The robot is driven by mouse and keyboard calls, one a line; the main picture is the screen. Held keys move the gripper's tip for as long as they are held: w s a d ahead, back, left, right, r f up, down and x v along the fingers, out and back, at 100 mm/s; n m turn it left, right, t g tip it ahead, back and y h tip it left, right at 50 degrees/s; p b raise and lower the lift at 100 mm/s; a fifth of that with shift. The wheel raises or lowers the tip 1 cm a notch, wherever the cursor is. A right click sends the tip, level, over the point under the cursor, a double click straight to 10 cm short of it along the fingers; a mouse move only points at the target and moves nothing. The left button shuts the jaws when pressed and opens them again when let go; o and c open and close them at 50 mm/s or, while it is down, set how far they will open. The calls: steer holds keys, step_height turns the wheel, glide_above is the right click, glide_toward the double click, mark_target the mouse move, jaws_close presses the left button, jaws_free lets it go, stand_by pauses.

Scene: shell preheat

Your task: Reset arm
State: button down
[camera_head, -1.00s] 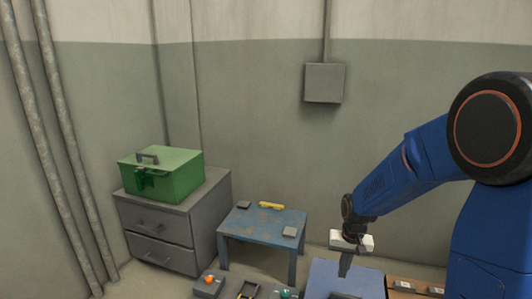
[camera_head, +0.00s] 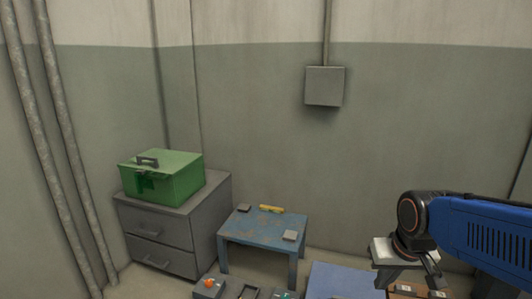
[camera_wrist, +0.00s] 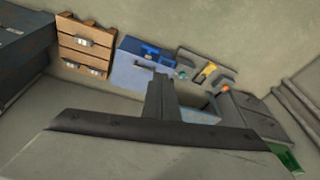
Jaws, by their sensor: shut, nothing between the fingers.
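My gripper (camera_head: 386,276) is at the lower right of the head view, below its pale body. It is in the air, in front of the wall and near the blue panel (camera_head: 345,281). In the wrist view its dark fingers (camera_wrist: 158,96) are together with nothing between them. My blue arm (camera_head: 485,235) comes in from the right edge, its forearm nearly level. The gripper touches nothing that I can see.
A green toolbox (camera_head: 162,176) stands on a grey drawer cabinet (camera_head: 165,228) at the left. A worn blue table (camera_head: 262,226) carries a yellow tool (camera_head: 271,209) and small grey blocks. A wall box (camera_head: 324,86) hangs above.

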steer(key=s+r+t, duration=0.1)
steer(key=s+r, duration=0.1)
steer(key=s, duration=0.7)
steer(key=shift+s+d+r+n, duration=0.15)
steer(key=shift+s+d+n, duration=0.1)
steer(key=shift+d+n, duration=0.2)
